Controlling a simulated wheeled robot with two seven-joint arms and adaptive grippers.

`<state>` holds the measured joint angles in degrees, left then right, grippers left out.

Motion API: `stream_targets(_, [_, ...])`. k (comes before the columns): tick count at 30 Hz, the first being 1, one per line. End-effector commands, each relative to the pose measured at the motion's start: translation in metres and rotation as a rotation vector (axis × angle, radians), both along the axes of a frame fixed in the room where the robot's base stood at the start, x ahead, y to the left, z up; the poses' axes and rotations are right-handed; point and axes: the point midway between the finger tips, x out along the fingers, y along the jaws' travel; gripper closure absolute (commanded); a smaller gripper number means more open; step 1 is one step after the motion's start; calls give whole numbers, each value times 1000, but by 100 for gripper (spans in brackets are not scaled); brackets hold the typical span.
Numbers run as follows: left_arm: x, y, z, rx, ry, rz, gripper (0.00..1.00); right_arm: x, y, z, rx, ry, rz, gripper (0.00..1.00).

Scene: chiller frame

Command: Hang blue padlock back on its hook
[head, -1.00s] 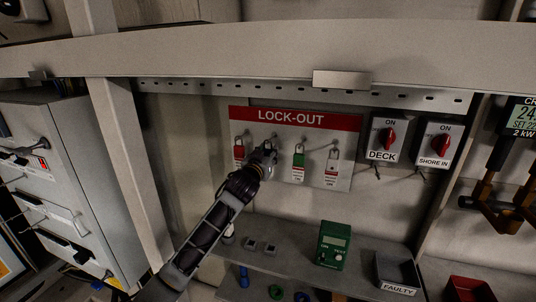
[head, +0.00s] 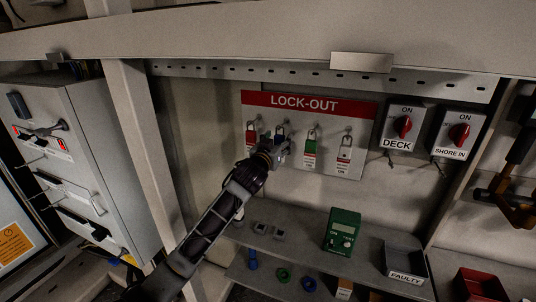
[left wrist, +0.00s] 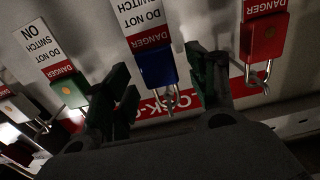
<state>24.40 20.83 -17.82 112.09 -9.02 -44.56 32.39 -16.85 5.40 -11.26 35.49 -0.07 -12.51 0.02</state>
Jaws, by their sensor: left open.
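The blue padlock (left wrist: 157,69) hangs at the red-topped LOCK-OUT board (head: 360,108), with its DANGER tag. In the left wrist view, which is upside down, its shackle appears to be around a metal hook. My left gripper (left wrist: 158,85) is open, with one dark green finger on each side of the padlock and gaps between. In the head view the gripper (head: 277,150) largely covers the padlock; its shackle shows just above.
A red padlock (head: 251,136) hangs left of it; a green (head: 311,146) and a white padlock (head: 344,153) hang to the right. Below, a shelf holds a green meter (head: 342,232) and a FAULTY bin (head: 407,276). A pale post (head: 140,165) stands left of my arm.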

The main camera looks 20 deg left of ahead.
Motion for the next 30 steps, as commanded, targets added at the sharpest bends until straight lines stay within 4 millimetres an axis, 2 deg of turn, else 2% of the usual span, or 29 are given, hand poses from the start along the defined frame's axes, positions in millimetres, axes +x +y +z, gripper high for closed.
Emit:
stream_targets(21, [-72, 3, 0, 0, 1, 0, 42, 0, -1, 0, -1, 0, 0, 60])
stream_targets(30, [-92, 3, 0, 1, -1, 0, 42, 0, -1, 0, -1, 0, 0, 60])
